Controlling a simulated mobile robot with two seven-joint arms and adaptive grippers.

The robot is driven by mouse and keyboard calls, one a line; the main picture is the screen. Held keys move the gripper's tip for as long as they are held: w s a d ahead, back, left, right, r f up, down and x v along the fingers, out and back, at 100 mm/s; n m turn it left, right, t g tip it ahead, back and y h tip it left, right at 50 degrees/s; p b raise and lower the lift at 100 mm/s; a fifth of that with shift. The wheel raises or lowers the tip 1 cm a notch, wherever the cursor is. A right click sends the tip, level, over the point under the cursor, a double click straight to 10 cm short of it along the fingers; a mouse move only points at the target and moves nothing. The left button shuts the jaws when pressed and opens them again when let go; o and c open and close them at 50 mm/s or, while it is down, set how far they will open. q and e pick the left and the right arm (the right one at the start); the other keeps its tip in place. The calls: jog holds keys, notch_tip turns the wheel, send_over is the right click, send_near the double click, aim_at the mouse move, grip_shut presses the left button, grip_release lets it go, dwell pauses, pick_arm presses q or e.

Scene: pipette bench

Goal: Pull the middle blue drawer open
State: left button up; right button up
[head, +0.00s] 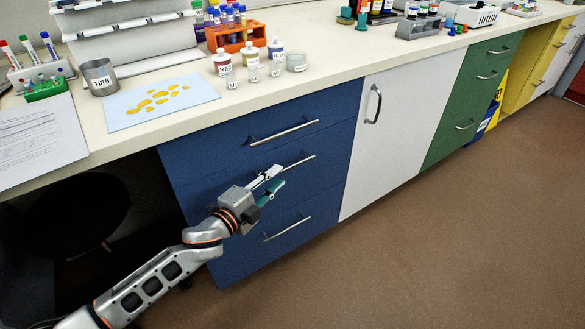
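The blue drawer unit under the bench has three stacked drawers, each with a silver bar handle, and all look closed. The middle blue drawer (325,172) shows its handle (299,161) just above and to the right of my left gripper. My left gripper (275,180) is in front of the middle drawer with its two fingers spread apart and nothing visible between them. The fingertips are close to the handle; whether they touch it I cannot tell. The gripper and wrist hide the left part of the middle drawer. My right gripper is not in view.
The top drawer handle (285,133) and bottom drawer handle (287,228) stick out above and below. A white cupboard door (400,130) stands to the right. The bench top (330,78) holds bottles, racks and a tips cup (99,78). The brown floor (440,255) is clear at the right.

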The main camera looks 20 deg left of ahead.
aim_at(287, 169)
pick_arm(q)
jog(key=shift+b+x, duration=0.55)
jog(key=shift+x, duration=2.5)
jog(key=shift+f, duration=0.15)
grip_shut()
